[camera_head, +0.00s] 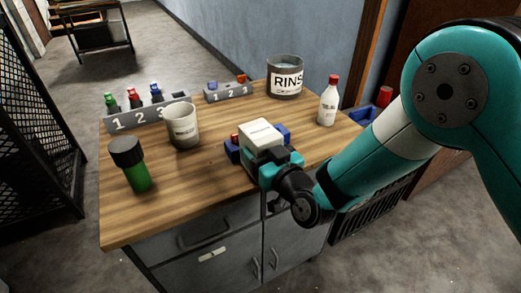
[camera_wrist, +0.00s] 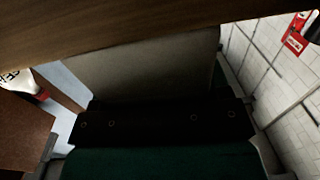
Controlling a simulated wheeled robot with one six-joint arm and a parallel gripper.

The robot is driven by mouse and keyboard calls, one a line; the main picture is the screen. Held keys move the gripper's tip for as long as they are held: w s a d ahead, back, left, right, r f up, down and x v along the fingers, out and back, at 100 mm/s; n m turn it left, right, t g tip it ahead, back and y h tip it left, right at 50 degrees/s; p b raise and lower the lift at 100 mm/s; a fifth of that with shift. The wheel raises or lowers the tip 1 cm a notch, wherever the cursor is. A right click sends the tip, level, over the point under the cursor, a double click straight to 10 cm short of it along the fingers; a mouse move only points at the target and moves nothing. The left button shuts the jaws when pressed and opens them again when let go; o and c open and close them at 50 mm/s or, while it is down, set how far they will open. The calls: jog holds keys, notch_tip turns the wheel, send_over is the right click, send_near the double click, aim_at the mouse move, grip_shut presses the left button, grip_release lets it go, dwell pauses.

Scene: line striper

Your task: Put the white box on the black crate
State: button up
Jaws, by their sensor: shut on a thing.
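In the wrist view the box shows as a shaded grey face (camera_wrist: 145,65) against the gripper's dark palm; the wood fills the top of that view. I cannot tell whether the box touches the bench or is just above it. A black slatted crate (camera_head: 373,219) is low at the right of the bench, partly hidden by my arm.
The wooden bench top (camera_head: 195,210) also holds a grey cup (camera_head: 183,126), a green jar with black lid (camera_head: 130,165), a RINS-labelled pot (camera_head: 285,77), a white bottle with red cap (camera_head: 328,102) and two numbered racks (camera_head: 140,118). A blue bin (camera_head: 362,114) is beyond the right edge.

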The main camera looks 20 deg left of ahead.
jog(key=shift+r, duration=0.1)
notch_tip(320, 180, up, 19)
jog(key=p, duration=0.1)
jog(key=w+d+f+m+t+h+p, duration=0.1)
jog(key=w+d+f+m+t+h, duration=0.15)
jog(key=w+d, duration=0.5)
jog(key=w+d+f+m+t+h+p, duration=0.1)
jog(key=w+d+f+m+t+h, duration=0.2)
jog(key=d, duration=0.8)
jog(key=w+d+f+m+t+h, duration=0.1)
jog(key=d+f+h, duration=0.2)
jog(key=d, duration=0.5)
jog(key=w+d+f+m+h+p, duration=0.1)
jog(key=d+f+m+h, duration=0.15)
jog(key=d, duration=0.65)
jog(key=w+d+f+m+t+h, duration=0.1)
jog(key=d+f+h, duration=0.15)
jog(key=d, duration=0.55)
jog(key=s+d+f, duration=0.2)
jog(key=s+f, duration=0.2)
jog(key=f, duration=0.3)
jog(key=s+d+f, duration=0.1)
jog(key=s+f, duration=0.2)
jog(key=f, duration=0.4)
jog(key=shift+s+d+m+h, duration=0.3)
jog(key=shift+s+d+h, duration=0.1)
jog(key=shift+h, duration=0.05)
jog(key=shift+a+r, duration=0.1)
